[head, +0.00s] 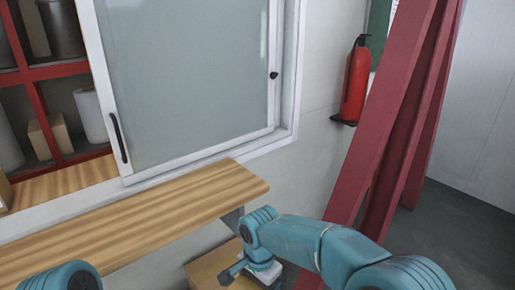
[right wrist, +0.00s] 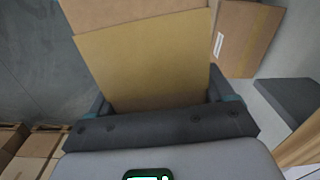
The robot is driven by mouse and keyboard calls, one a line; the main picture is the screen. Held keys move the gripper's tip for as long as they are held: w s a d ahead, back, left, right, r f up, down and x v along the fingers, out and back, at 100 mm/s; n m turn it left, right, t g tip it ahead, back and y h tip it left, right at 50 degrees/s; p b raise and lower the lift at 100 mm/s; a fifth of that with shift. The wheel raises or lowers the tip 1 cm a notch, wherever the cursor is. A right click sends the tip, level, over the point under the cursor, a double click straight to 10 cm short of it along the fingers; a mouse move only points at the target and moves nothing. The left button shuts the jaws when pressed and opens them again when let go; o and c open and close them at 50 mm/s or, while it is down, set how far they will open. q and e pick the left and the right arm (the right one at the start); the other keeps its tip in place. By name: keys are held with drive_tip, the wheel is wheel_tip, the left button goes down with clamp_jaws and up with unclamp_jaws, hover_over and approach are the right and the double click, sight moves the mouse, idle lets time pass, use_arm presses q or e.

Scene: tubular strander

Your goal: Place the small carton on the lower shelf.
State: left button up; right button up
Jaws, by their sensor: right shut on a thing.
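In the right wrist view a tan carton (right wrist: 145,65) stands between the fingers of my right gripper (right wrist: 158,92), which is shut on it. In the head view my right gripper (head: 236,270) points down and left, below the right end of a wooden counter (head: 130,220). A tan cardboard surface (head: 208,266) shows beside it; I cannot tell whether that is the held carton or another box. Red-framed shelves (head: 38,100) stand at the left behind a window opening. I cannot tell which surface is the lower shelf. My left gripper is out of view.
A sliding glass window (head: 190,80) covers the right part of the opening. A red fire extinguisher (head: 356,82) hangs near slanted red beams (head: 385,130). Another carton (right wrist: 246,38) is beside the held one in the wrist view. Several cartons (right wrist: 25,150) are at its lower left.

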drive_tip(key=s+d+n, duration=0.2)
drive_tip(key=d+n, duration=0.2)
drive_tip(key=d, duration=0.6)
drive_tip(key=s+d+n, duration=0.2)
drive_tip(key=d+n, duration=0.2)
drive_tip(key=d, duration=0.5)
drive_tip(key=shift+d, duration=0.35)
drive_tip(key=shift+s+f, duration=0.1)
drive_tip(key=shift+s, duration=0.05)
